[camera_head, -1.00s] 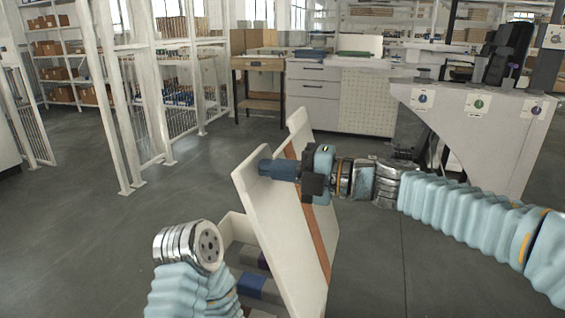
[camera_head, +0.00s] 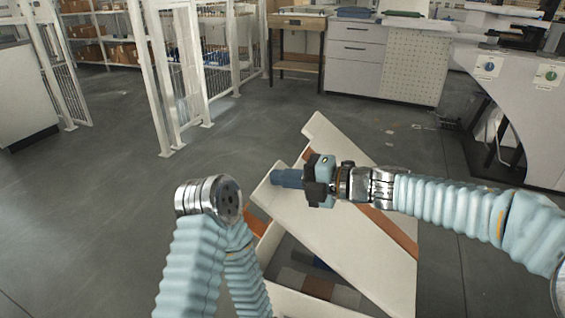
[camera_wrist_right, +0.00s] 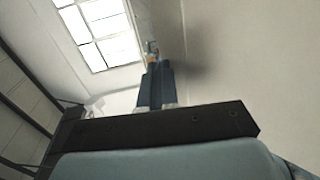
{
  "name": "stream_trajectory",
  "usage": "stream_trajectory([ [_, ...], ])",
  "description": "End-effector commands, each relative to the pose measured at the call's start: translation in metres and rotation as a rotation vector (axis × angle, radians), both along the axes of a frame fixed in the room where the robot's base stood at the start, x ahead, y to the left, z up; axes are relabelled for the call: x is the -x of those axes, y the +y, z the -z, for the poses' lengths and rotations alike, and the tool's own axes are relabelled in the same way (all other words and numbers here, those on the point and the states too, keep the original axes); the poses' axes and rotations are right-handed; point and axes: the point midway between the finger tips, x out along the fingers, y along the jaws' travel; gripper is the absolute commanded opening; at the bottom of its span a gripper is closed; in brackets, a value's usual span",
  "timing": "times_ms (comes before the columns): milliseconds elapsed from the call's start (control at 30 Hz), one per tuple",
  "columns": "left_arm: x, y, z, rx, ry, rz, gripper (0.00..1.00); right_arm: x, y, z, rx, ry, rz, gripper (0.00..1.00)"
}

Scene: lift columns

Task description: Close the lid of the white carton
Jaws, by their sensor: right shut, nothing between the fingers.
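The white carton (camera_head: 290,302) stands low on the floor at the bottom middle of the head view. Its lid (camera_head: 345,235), a white panel with an orange-brown stripe, leans at a slant over it, partly open. Grey and blue items (camera_head: 320,285) show inside below the lid's edge. My right gripper (camera_head: 277,178) is shut and empty, lying across the lid's upper part. In the right wrist view its fingers (camera_wrist_right: 156,85) are together beside a pale surface; I cannot tell whether they touch it. My left arm's metal wrist shows left of the carton, but no left fingers are visible.
An orange flap or strip (camera_head: 255,223) shows at the carton's left side. Grey floor (camera_head: 110,220) lies clear on the left. White fence posts (camera_head: 150,80) and a drawer cabinet (camera_head: 352,55) stand behind. A light-grey machine stand (camera_head: 520,110) is at the right.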

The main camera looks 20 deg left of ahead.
Motion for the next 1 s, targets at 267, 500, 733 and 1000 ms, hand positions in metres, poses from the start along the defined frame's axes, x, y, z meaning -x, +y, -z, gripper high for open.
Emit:
stream_trajectory([
  [267,0.0,-0.002,-0.013,0.004,-0.001,0.005,0.96,0.001,0.038,0.054,0.11,0.002,-0.004,0.0],
  [500,0.0,-0.001,-0.014,0.001,0.0,0.001,0.96,0.002,0.077,0.117,0.189,0.004,-0.004,0.0],
  [733,-0.001,0.003,0.017,-0.003,-0.002,-0.004,0.96,0.001,0.097,0.201,0.249,-0.001,-0.002,0.0],
  [1000,-0.005,0.012,0.043,-0.018,-0.01,-0.022,0.96,0.001,0.106,0.244,0.247,-0.001,-0.002,0.0],
])
